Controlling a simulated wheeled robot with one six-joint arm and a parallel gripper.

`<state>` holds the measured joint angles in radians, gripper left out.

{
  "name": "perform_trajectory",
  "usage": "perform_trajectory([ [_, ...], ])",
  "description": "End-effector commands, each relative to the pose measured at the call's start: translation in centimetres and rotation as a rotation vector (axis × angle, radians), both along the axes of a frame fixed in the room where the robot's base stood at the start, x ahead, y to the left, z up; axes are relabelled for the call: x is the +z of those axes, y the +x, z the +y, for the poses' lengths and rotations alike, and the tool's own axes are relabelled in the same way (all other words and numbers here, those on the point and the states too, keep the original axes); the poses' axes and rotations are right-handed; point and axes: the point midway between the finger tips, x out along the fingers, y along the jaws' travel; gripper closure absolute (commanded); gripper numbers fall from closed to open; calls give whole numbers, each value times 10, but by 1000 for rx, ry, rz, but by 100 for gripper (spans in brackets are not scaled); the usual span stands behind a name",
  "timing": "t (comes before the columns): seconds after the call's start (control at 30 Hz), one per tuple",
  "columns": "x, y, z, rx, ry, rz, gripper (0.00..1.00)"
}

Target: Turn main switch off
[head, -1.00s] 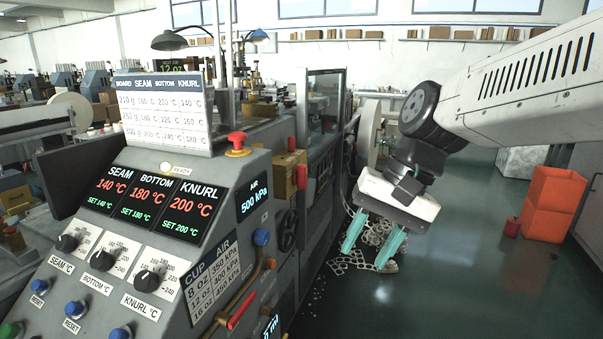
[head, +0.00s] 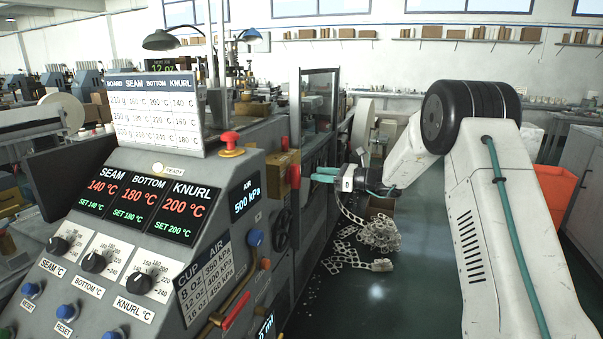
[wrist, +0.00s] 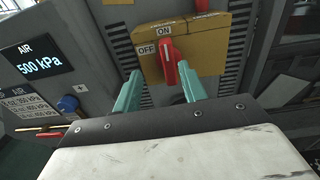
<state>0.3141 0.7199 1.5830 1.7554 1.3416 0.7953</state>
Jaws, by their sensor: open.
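The main switch is a red handle (wrist: 169,62) on a yellow plate (wrist: 204,47) marked ON at the top and OFF at the left. In the wrist view the handle stands nearly upright, its upper end near the ON label. In the head view the yellow box (head: 279,178) with the red handle (head: 294,176) sits on the machine's right side. My gripper (wrist: 161,88) is open. Its two teal fingers point at the plate, one on each side of the handle's lower part. I cannot tell whether either finger touches it. In the head view my gripper (head: 322,175) is level with the handle.
The control panel (head: 120,240) with knobs and displays is left of the switch. A red mushroom button (head: 230,140) is on its top. A blue knob (wrist: 68,104) is left of my fingers. Scrap board (head: 365,240) lies on the floor, and an orange bin (head: 556,190) is at right.

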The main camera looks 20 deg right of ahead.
Motion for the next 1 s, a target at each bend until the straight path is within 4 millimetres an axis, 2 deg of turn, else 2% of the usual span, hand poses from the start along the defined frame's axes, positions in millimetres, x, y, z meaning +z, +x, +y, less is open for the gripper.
perform_trajectory([
  [0.07,-5,7,-4,-18,23,7,58],
  [0.17,-7,14,1,-22,33,10,58],
  [0.53,-6,46,47,-21,31,9,58],
  [0.7,-6,52,56,-21,30,9,58],
  [0.97,-6,53,57,-22,30,9,58],
  [1.0,-6,53,57,-22,30,9,69],
])
